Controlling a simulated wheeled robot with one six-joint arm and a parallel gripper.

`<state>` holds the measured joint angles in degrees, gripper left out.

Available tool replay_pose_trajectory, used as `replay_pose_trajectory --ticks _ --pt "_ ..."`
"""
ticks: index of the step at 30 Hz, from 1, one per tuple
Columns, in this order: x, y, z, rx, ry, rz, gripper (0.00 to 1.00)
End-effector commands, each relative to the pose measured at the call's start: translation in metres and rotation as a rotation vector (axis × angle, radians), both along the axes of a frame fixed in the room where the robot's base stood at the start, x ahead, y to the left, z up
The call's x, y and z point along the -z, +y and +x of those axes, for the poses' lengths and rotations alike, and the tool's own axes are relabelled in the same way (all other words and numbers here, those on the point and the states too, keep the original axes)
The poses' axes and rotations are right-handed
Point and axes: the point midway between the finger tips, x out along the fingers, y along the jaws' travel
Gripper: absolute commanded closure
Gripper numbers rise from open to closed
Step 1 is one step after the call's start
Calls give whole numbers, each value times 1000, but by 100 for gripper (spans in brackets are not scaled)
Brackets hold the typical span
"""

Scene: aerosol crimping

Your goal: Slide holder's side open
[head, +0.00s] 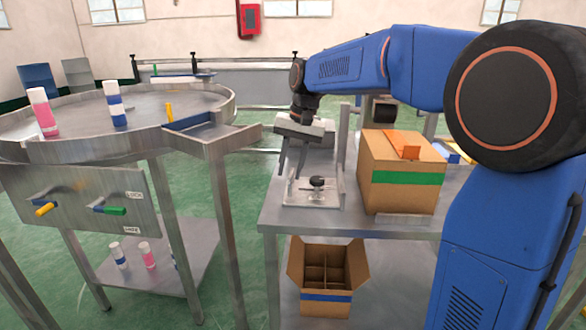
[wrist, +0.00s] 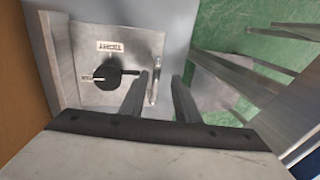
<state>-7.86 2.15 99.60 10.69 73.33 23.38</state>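The holder (head: 312,198) is a metal fixture with a flat base and a black knob (head: 317,182), at the left end of the steel table. In the wrist view, the holder's plate (wrist: 125,48) carries a small white label and the black knob (wrist: 112,76). A thin upright side piece (wrist: 155,82) stands at the plate's right edge. My gripper (head: 290,174) points down over the holder's left side. Its fingers (wrist: 161,77) are apart, with the side piece showing between them near the left finger; contact cannot be told.
A closed cardboard box (head: 400,192) with a green stripe stands right of the holder. An open divided box (head: 326,278) sits on the shelf below. A round steel table (head: 70,145) with pink and blue cans is at left. Green floor separates the tables.

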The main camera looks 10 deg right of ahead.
Motion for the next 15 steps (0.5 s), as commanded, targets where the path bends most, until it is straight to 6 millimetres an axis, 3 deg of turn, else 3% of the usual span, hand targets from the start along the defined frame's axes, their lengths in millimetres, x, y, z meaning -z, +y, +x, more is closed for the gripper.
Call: replay_pose_trajectory --ticks 8,15 --pt "0 -1 -1 1 2 -2 71" --pt "-25 -6 -2 1 0 -2 71"
